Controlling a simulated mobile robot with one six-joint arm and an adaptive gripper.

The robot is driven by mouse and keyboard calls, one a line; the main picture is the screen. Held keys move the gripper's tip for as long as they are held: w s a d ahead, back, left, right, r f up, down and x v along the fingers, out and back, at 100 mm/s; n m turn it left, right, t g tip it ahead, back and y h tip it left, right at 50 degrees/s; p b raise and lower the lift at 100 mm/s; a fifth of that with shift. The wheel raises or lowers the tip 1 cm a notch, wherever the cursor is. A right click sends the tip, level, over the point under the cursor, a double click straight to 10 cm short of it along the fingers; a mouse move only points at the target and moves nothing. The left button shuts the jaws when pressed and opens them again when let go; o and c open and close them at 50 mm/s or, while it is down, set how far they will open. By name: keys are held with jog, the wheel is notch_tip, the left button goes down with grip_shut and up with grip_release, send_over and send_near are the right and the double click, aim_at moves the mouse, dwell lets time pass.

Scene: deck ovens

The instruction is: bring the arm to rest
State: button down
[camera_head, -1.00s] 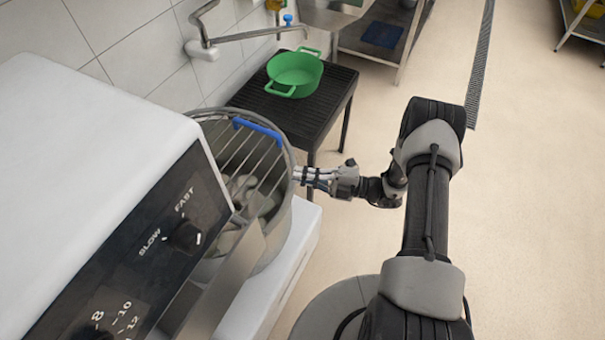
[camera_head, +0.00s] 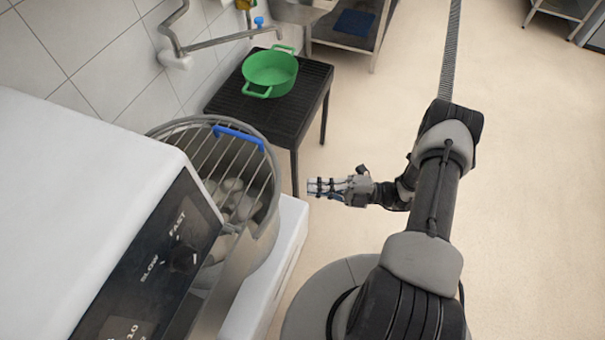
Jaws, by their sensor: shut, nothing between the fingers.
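My gripper (camera_head: 312,187) is at the end of my arm in the middle of the head view, over the pale floor. It is shut and empty, and it points left toward the mixer. A clear gap lies between its fingertips and the mixer bowl (camera_head: 268,222). My arm is bent, with its upper links to the right of the gripper.
A white mixer (camera_head: 75,165) with a wire guard (camera_head: 225,165) and blue handle (camera_head: 239,137) stands at left. A black table (camera_head: 313,92) bears a green pot (camera_head: 270,70). A steel shelf stands behind. The floor (camera_head: 530,200) at right is open.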

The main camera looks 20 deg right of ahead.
jog(key=shift+s+d+f, duration=0.1)
jog(key=shift+d, duration=0.05)
jog(key=s+a+r+n+g+h, duration=0.3)
jog(key=r+n+g+h, duration=0.15)
jog(key=r+n, duration=0.6)
jog(key=s+a+r+n+g+h, duration=0.2)
jog(key=r+n+g+h, duration=0.25)
jog(key=r+n, duration=0.65)
jog(key=s+d+r+n+t+h, duration=0.2)
jog(key=s+r+n+t+h, duration=0.5)
jog(key=n, duration=1.5)
jog(key=s+r+h, duration=0.2)
jog(key=s+r, duration=0.2)
jog(key=shift+s+d+r, duration=0.15)
jog(key=shift+d+r, duration=0.05)
jog(key=shift+r, duration=0.1)
jog(key=shift+a, duration=0.1)
